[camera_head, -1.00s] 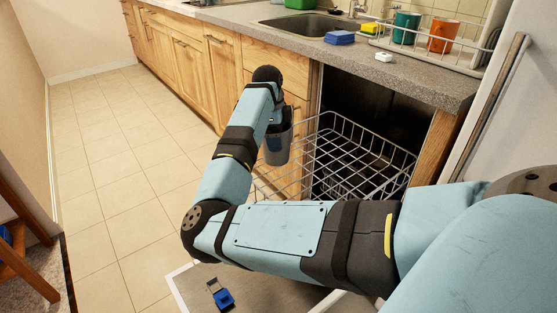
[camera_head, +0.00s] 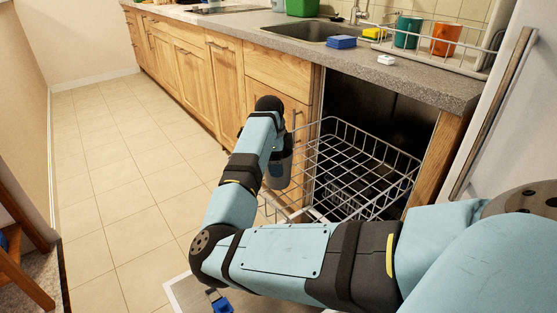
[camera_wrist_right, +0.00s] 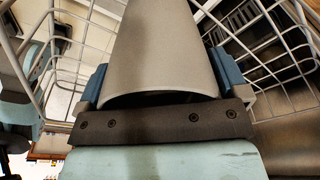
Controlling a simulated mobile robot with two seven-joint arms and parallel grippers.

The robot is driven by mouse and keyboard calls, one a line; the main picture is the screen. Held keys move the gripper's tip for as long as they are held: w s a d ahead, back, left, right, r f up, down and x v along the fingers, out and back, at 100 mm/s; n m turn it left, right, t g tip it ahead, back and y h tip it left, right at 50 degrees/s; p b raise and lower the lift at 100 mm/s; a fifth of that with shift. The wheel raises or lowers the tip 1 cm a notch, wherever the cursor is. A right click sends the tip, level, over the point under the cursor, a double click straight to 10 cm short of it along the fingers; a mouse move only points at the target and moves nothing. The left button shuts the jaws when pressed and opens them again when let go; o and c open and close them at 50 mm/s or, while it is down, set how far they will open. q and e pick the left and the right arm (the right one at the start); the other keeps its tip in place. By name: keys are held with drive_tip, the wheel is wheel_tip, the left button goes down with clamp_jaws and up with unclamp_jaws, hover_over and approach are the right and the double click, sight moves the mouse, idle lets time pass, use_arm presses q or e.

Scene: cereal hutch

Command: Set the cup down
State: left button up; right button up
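A smooth grey cup (camera_head: 279,172) hangs from my right gripper (camera_head: 277,148) in the head view, at the left side of the wire dishwasher rack (camera_head: 383,213). In the right wrist view the cup (camera_wrist_right: 160,50) fills the middle, between the two blue fingers of my right gripper (camera_wrist_right: 165,90), which are closed against its sides. Rack wires (camera_wrist_right: 28,65) show on both sides of the cup. Whether its far end touches the rack is hidden. My forearm covers part of the rack's near side.
The counter (camera_head: 430,83) overhangs the dishwasher opening. The fridge door (camera_head: 500,110) stands close at right. Much of the rack looks empty.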

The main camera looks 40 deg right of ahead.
drive_tip(key=shift+o, duration=0.2)
drive_tip(key=shift+r, duration=0.35)
use_arm(q)
drive_tip(key=r+p, duration=0.1)
drive_tip(key=s+r+n+p, duration=0.1)
drive_tip(key=p, duration=0.1)
drive_tip(key=r+n+p, duration=0.1)
drive_tip(key=p, duration=0.1)
drive_tip(key=shift+s+d, duration=0.2)
drive_tip(key=shift+d, duration=0.1)
use_arm(e)
wheel_tip(320, 180, up, 12)
drive_tip(key=w+a, duration=0.1)
drive_tip(key=shift+w+f, duration=0.2)
drive_tip(key=shift+f, duration=0.05)
